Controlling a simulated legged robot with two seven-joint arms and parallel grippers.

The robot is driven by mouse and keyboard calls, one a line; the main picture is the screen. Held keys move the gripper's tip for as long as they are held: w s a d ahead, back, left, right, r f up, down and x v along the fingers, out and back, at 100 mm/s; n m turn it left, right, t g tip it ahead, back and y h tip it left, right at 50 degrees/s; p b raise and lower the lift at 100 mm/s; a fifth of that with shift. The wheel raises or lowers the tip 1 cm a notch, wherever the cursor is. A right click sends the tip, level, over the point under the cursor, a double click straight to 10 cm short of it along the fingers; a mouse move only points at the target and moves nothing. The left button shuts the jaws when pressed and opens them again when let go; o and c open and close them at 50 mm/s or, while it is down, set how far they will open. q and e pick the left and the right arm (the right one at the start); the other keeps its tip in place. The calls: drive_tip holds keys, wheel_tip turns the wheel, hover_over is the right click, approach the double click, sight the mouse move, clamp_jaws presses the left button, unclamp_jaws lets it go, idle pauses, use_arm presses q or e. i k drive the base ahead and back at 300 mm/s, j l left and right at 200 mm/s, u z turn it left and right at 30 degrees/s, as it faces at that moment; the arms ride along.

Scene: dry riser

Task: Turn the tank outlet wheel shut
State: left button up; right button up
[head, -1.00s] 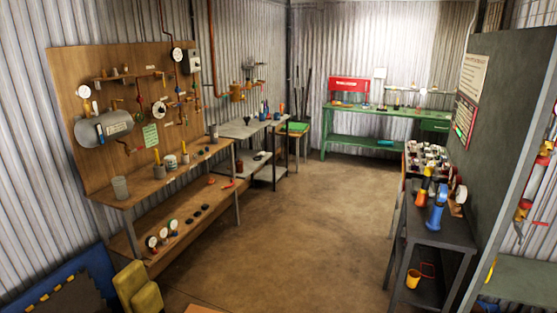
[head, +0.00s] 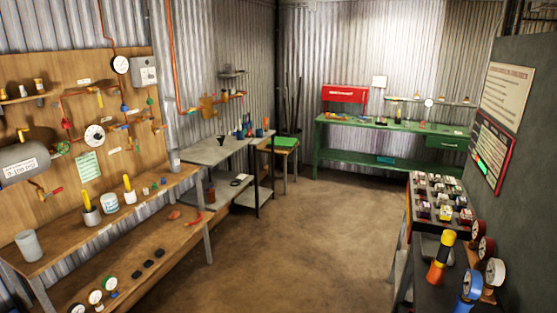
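The grey tank (head: 18,163) with a white label is mounted on the wooden pipe board (head: 20,60) at the left edge, partly cut off. Below it a copper outlet pipe (head: 40,190) carries a small red handle (head: 57,190). A round white face with a dark centre (head: 95,135) is further right. I cannot tell which part is the outlet wheel, nor its position. Neither of my grippers is in view.
A wooden bench (head: 150,200) with cups stands below the board; gauges lie on its lower shelf. A grey table (head: 215,150) and green workbench (head: 385,130) are further back. A dark bench with tools (head: 425,295) is at right. The concrete floor (head: 300,230) between is clear.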

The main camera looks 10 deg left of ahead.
sight(64, 147)
drive_tip(key=i+j+u, duration=0.1)
drive_tip(key=i+u, duration=0.15)
drive_tip(key=i, duration=0.45)
drive_tip(key=i+u, duration=0.25)
drive_tip(key=i, duration=0.45)
drive_tip(key=i+l+u, duration=0.3)
drive_tip(key=i, duration=0.35)
drive_tip(key=i+j, duration=0.05)
drive_tip(key=j, duration=0.05)
